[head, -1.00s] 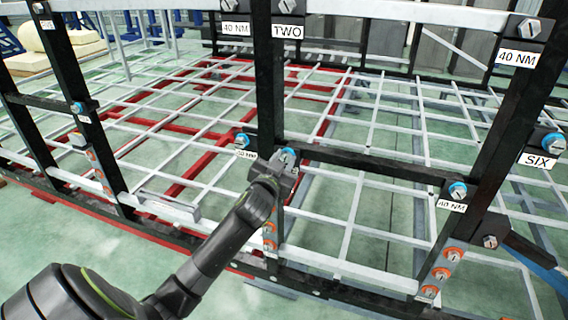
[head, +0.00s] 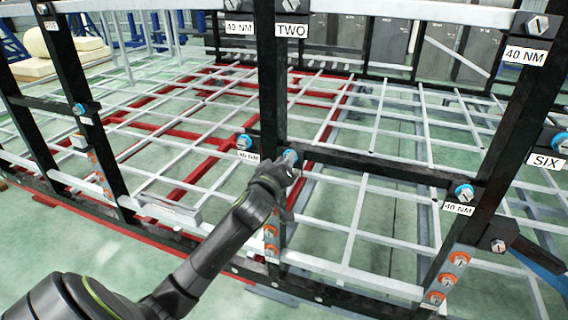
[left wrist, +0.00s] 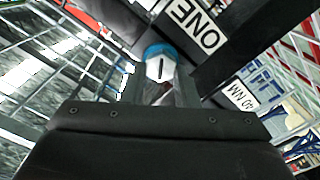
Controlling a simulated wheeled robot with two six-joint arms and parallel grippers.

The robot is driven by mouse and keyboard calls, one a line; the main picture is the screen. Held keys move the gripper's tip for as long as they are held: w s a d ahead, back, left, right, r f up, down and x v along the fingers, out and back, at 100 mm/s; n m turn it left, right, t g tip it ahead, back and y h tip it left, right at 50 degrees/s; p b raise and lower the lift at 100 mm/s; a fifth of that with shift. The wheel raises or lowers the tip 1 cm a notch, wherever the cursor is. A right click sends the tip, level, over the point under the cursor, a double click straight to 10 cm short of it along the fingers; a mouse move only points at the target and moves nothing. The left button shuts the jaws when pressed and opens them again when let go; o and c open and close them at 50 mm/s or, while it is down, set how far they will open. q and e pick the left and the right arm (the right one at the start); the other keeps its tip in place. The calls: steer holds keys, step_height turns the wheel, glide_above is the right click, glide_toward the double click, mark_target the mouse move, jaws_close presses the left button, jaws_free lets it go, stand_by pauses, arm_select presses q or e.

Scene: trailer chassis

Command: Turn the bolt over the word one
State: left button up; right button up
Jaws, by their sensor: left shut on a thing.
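The bolt over the word ONE (left wrist: 160,68) has a pale head with a dark line and a blue ring. It sits on the black frame beside the ONE label (left wrist: 200,27), which appears upside down in the left wrist view. In the head view a bit of the blue ring (head: 289,156) shows, and the label is hidden behind my gripper. My left gripper (head: 283,170) is at this bolt, with its fingers (left wrist: 160,90) shut around the head. My right gripper is not in view.
Other blue-ringed bolts sit at the 40 NM label on the left (head: 244,142) and right (head: 464,192). Black posts and crossbars surround my gripper. Orange-ringed bolts (head: 271,231) lie below it. The TWO (head: 291,31) and SIX (head: 546,161) labels are elsewhere on the frame.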

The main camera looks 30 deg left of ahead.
arm_select(q)
steer(key=shift+r+n, duration=0.15)
steer(key=shift+n, duration=1.05)
steer(key=o, duration=1)
steer(key=shift+w+f, duration=0.25)
steer(key=shift+w, duration=0.1)
steer(key=shift+s, duration=0.15)
